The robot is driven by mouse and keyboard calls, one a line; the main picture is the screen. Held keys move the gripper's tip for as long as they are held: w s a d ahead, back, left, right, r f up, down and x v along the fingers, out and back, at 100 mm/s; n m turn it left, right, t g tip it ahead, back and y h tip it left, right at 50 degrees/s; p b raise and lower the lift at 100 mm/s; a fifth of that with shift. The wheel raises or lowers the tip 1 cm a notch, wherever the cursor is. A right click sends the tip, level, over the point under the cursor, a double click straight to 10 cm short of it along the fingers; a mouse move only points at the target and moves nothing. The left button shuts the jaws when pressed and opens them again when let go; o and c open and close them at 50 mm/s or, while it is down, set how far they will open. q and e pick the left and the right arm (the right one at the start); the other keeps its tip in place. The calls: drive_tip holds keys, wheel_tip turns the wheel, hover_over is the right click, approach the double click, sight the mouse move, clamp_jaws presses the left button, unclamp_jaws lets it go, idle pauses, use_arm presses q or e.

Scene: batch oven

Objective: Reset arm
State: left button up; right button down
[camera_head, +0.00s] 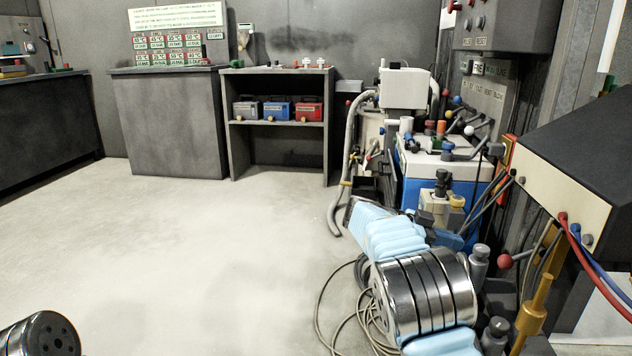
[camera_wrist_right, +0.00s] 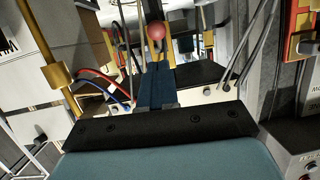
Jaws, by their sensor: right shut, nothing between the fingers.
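My right arm comes in at the lower right of the head view, with light-blue covers and shiny metal rings. Its gripper (camera_head: 455,241) is beside the blue-and-white machine, partly lost among its fittings. In the right wrist view the dark blue fingers (camera_wrist_right: 157,82) lie together, shut and empty. A red ball knob (camera_wrist_right: 155,31) shows just past the fingertips; I cannot tell the gap. Of my left arm only a metal joint shows at the lower left corner of the head view; its gripper is out of view.
The blue-and-white machine (camera_head: 418,168) stands close by, with hoses and levers. A gold rod (camera_head: 535,305), a red ball knob (camera_head: 505,261) and red and blue cables are to the right. Loose cable (camera_head: 335,318) lies on the floor. The floor (camera_head: 190,255) at left is clear.

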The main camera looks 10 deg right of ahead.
drive_tip(key=s+a+f+n+t+y+p, duration=0.1)
drive_tip(key=a+f+n+y+p, duration=0.2)
drive_tip(key=f, duration=0.6)
drive_tip(key=s+a+f+n+y, duration=0.1)
drive_tip(key=s+f+n+y, duration=0.1)
drive_tip(key=f+n, duration=0.5)
drive_tip(key=s+a+f+n+t+y+p, duration=0.1)
drive_tip(key=a+f+n+y+p, duration=0.15)
drive_tip(key=f, duration=0.85)
drive_tip(key=s+a+f+n+y+p, duration=0.2)
drive_tip(key=s+a+f+n+y, duration=0.1)
drive_tip(key=s+a+f+y, duration=0.45)
drive_tip(key=s+a+n+t+y+p, duration=0.2)
drive_tip(key=s+a+n+y+p, duration=0.1)
drive_tip(key=s+a, duration=1)
drive_tip(key=shift+a+n+t, duration=0.3)
drive_tip(key=shift+a+n, duration=0.2)
drive_tip(key=shift+n, duration=0.05)
